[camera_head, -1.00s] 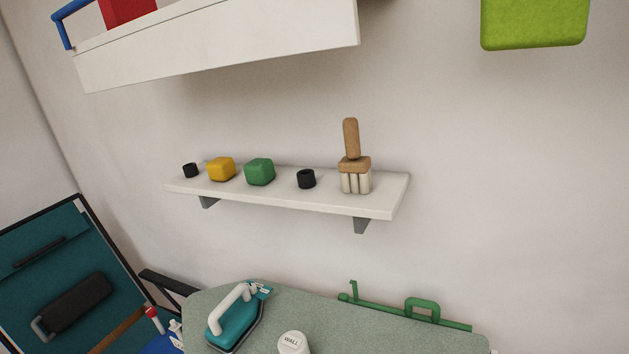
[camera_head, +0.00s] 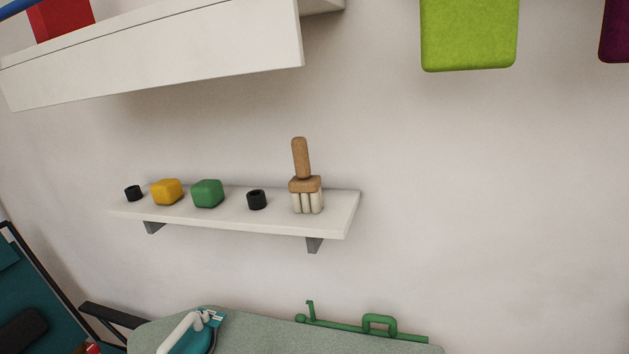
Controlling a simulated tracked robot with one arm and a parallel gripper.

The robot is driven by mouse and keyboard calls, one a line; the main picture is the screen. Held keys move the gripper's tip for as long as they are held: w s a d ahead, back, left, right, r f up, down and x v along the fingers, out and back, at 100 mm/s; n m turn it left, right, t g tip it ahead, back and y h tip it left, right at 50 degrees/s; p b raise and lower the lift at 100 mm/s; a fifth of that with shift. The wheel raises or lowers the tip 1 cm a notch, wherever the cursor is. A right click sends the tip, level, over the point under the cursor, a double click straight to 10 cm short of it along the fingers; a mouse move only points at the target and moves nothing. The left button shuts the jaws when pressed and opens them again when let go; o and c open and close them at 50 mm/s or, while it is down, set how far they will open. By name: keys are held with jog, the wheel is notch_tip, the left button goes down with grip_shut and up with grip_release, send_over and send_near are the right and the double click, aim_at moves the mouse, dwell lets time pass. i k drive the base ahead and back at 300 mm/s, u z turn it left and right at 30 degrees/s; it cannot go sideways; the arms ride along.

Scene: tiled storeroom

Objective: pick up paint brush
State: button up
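The paint brush (camera_head: 304,184) stands upright on its pale bristles near the right end of a small white wall shelf (camera_head: 335,222). Its wooden handle points up and leans slightly left. Nothing covers it. My gripper does not show in this view.
A black ring (camera_head: 257,200), a green block (camera_head: 207,194), a yellow block (camera_head: 167,192) and another black ring (camera_head: 133,193) stand left of the brush. A larger white shelf (camera_head: 160,70) juts out above. Below is a grey-green board (camera_head: 270,337) with an iron (camera_head: 190,338).

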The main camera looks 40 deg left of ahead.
aim_at(304, 187)
jog(key=i, duration=0.9)
jog(key=u, duration=0.05)
